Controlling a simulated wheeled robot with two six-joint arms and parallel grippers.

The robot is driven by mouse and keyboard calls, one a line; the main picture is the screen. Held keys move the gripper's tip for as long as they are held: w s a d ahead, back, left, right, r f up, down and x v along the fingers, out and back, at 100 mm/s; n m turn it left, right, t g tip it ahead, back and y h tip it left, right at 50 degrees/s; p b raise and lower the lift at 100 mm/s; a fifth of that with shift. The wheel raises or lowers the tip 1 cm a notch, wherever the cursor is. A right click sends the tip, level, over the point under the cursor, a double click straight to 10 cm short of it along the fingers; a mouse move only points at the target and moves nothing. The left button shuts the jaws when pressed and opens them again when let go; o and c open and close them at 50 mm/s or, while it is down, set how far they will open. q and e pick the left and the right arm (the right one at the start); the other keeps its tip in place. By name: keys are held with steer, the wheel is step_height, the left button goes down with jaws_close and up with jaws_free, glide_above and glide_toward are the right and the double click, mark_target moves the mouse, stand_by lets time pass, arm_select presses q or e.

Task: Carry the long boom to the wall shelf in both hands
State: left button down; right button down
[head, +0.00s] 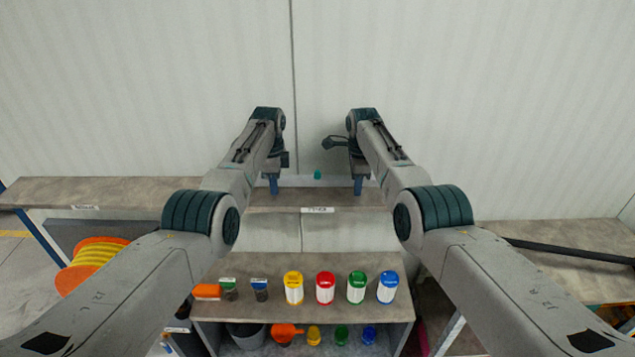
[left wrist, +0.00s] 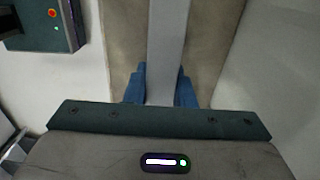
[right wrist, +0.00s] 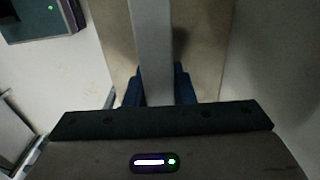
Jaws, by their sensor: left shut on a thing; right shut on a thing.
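The long boom (head: 300,181) is a pale grey straight bar lying level across the space between my two grippers in the head view. My left gripper (head: 272,186) is shut on it on the left, and my right gripper (head: 358,186) is shut on it on the right. The bar runs between the blue fingers in the left wrist view (left wrist: 166,45) and the right wrist view (right wrist: 151,45). The wall shelf (head: 110,190), a brown-grey board, lies under the boom. I cannot tell whether the boom touches it. My arms hide parts of boom and shelf.
Below stands a lower unit (head: 255,265) with yellow, red, green and blue-lidded containers and small jars on top. An orange cable reel (head: 95,257) is at left. A dark bar (head: 570,250) lies on the right surface. A small teal piece (head: 318,174) shows at the boom's middle.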

arm_select(q)
steer(key=shift+w+r, duration=0.1)
arm_select(e)
steer(key=shift+w+r, duration=0.1)
